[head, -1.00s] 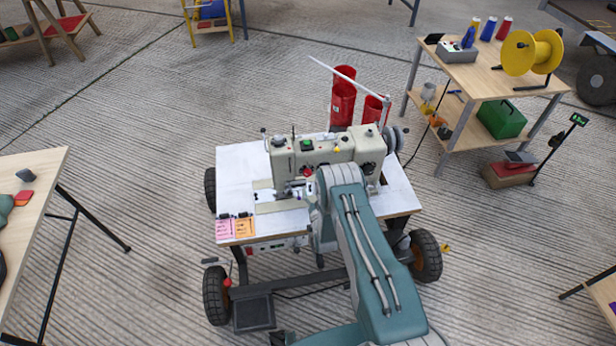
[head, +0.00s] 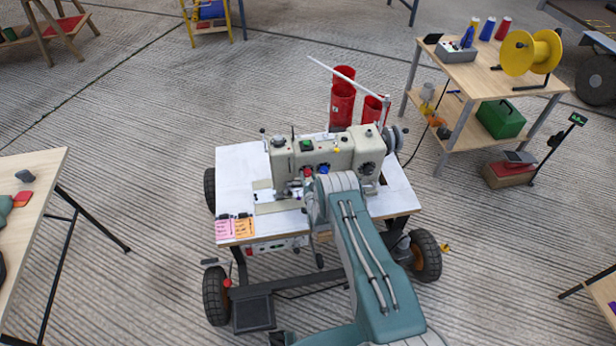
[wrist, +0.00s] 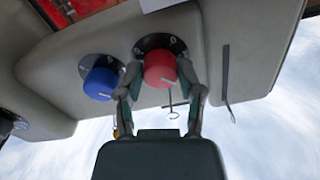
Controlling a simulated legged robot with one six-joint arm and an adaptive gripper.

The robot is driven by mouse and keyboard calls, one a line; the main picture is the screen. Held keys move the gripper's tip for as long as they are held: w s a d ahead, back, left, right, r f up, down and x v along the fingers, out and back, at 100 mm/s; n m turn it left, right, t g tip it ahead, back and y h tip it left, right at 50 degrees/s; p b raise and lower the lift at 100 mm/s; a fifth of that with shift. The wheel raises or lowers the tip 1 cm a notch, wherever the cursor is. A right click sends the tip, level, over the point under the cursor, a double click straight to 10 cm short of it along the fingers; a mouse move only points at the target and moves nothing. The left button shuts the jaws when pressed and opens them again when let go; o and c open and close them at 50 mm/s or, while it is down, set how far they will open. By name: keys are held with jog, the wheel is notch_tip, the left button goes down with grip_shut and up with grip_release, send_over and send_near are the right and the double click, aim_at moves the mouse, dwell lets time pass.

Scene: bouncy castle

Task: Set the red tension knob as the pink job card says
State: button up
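The red tension knob (wrist: 160,69) sits on a dark dial on the machine's pale face in the wrist view, its white mark pointing down and right. My gripper (wrist: 161,72) has one finger close on each side of this knob. I cannot tell whether the fingers touch it. A blue knob (wrist: 100,83) sits just left of it. In the head view the sewing machine (head: 335,150) stands on its wheeled table, and the red knob (head: 308,172) is a small spot beside my wrist. The pink job card (head: 224,229) lies on the table's front left corner, its writing too small to read.
An orange card (head: 244,227) lies beside the pink one. Red cylinders (head: 343,104) stand behind the machine. A thin metal hook (wrist: 227,90) hangs right of the knobs. A side table with a yellow spool (head: 530,52) stands at the back right. Open floor lies left of the machine.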

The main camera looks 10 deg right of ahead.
grip_shut()
jog(key=shift+m, duration=0.3)
